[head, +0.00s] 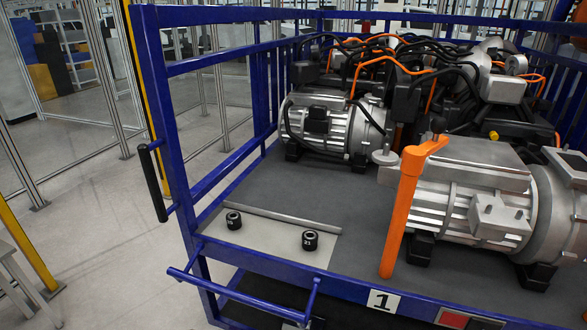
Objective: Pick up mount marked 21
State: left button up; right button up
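The mount marked 21 (310,241) is a small black cylinder with white marking on its side. It stands upright on a light grey plate (268,238) at the front left of the blue cart's deck. A second, similar black mount (233,220) stands on the same plate to its left; its marking is too small to read surely. Neither of my grippers shows in the head view.
The blue cart frame (204,66) has posts and rails around the deck, with a low front rail (300,279). Silver drive units (335,122) with cables fill the back and right. An orange upright bar (400,215) stands right of the plate. Dark deck around the plate is clear.

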aim_at(310, 241)
jog(key=j+z, duration=0.35)
jog(key=j, duration=0.55)
jog(key=j+z, duration=0.3)
jog(key=j, duration=0.6)
